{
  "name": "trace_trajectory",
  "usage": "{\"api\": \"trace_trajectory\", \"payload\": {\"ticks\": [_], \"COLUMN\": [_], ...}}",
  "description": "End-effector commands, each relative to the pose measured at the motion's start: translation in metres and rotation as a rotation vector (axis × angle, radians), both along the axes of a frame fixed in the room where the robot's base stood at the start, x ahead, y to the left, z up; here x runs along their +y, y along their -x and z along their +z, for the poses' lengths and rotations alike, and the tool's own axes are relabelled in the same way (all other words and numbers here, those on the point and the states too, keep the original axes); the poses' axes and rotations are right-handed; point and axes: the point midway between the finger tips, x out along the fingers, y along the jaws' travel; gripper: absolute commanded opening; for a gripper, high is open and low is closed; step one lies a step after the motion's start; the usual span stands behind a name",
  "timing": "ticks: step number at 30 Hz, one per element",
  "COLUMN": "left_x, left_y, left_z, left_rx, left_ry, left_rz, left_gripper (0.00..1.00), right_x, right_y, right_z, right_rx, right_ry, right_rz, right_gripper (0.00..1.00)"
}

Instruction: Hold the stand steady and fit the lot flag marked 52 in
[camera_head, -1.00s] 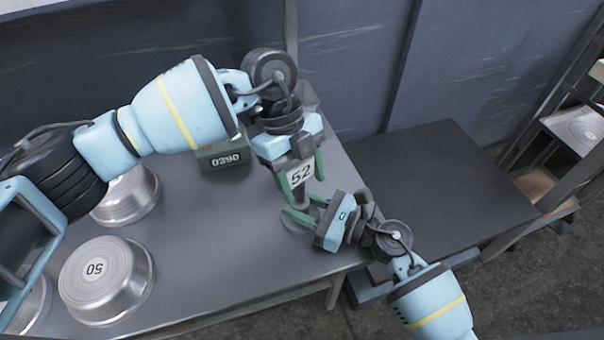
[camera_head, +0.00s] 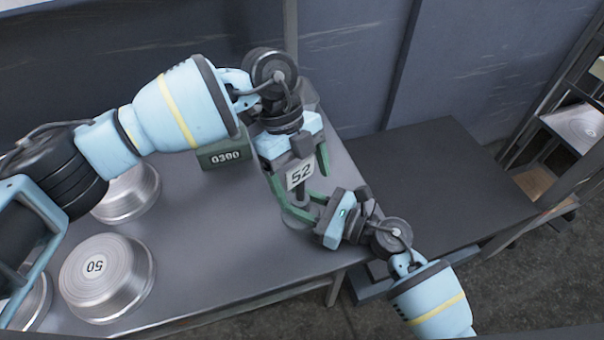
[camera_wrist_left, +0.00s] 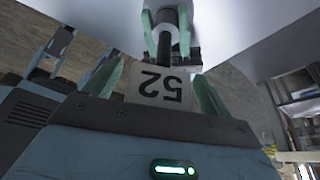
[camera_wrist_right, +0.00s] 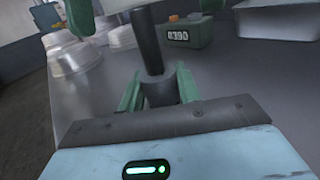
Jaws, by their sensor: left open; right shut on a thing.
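The white lot flag marked 52 (camera_head: 300,174) stands upright on a dark stem (camera_wrist_right: 148,42) at the table's right end. In the left wrist view the flag (camera_wrist_left: 160,88) sits between these fingers without visible contact. My right gripper (camera_wrist_right: 160,92) is shut on the stand from the front right. How deep the stem sits is hidden.
A green box with a number display (camera_head: 224,154) stands behind, left of the flag. Upturned round pans, one marked 50 (camera_head: 106,278), are on the left of the table (camera_head: 200,225). A lower dark surface (camera_head: 440,180) lies to the right, bare.

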Motion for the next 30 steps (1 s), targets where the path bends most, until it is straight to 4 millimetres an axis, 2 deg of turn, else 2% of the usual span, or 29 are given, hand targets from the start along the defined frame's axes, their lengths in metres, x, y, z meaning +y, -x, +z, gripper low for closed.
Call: {"api": "trace_trajectory", "payload": {"ticks": [5, 15, 21, 30], "left_x": [0.003, 0.02, 0.027, 0.03], "left_y": [-0.005, -0.024, -0.032, -0.035], "left_z": [0.012, 0.072, 0.099, 0.111], "left_rx": [-0.003, -0.004, -0.002, 0.001], "left_ry": [0.0, 0.0, -0.001, 0.001], "left_rz": [0.001, 0.003, 0.0, 0.0], "left_gripper": [0.83, 0.83, 0.83, 0.83], "right_x": [0.0, 0.0, 0.0, 0.0], "right_y": [0.0, 0.0, 0.0, 0.0], "right_z": [0.0, 0.0, 0.0, 0.0], "right_rx": [0.0, 0.0, 0.0, 0.0], "right_ry": [0.0, 0.0, 0.0, 0.0], "right_rz": [0.0, 0.001, 0.001, 0.001], "right_gripper": [0.07, 0.07, 0.07, 0.07]}}
